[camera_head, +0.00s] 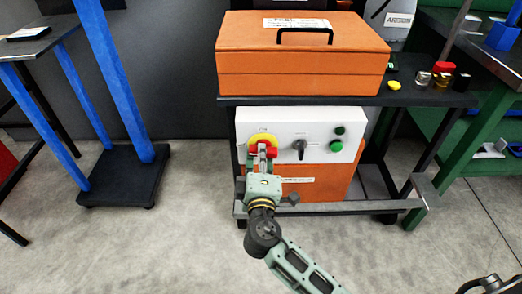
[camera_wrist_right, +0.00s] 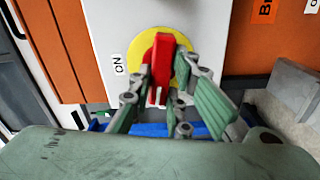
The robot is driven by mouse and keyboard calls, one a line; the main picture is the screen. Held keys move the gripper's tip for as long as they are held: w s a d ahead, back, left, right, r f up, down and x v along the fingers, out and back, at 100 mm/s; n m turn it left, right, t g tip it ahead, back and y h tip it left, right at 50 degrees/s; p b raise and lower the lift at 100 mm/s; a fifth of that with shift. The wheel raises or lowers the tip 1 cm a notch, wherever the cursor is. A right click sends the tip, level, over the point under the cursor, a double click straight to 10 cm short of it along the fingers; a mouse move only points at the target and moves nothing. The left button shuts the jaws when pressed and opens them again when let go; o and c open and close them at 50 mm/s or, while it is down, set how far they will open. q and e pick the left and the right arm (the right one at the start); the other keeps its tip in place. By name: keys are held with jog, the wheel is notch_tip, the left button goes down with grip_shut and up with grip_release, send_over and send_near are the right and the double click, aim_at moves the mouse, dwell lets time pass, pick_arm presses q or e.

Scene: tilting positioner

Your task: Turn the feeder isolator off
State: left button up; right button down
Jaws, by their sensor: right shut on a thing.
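The feeder isolator is a red handle (camera_wrist_right: 160,68) on a yellow disc (camera_wrist_right: 138,48), on the front of a white panel (camera_head: 350,118). In the wrist view the handle stands nearly upright in the picture. An ON label (camera_wrist_right: 118,64) sits left of the disc, off the handle's line. In the head view the yellow disc (camera_head: 262,138) shows above my right gripper (camera_head: 262,153), with red on both sides of the fingers. My right gripper (camera_wrist_right: 165,95) is shut on the red handle. An OFF label cannot be made out. My left gripper is out of view.
A black selector knob (camera_head: 300,147) and green buttons (camera_head: 337,145) sit right of the isolator. An orange toolbox (camera_head: 300,65) stands on the cart shelf above. A blue-legged stand (camera_head: 125,80) is at left. The floor (camera_head: 150,240) at front left is clear.

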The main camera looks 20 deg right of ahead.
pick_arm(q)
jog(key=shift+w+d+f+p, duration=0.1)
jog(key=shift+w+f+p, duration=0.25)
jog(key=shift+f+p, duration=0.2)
pick_arm(e)
jog(key=shift+n, duration=1.1)
jog(key=c, duration=1.6)
grip_release()
jog(key=shift+c, duration=0.2)
jog(key=shift+s+a+f, duration=0.1)
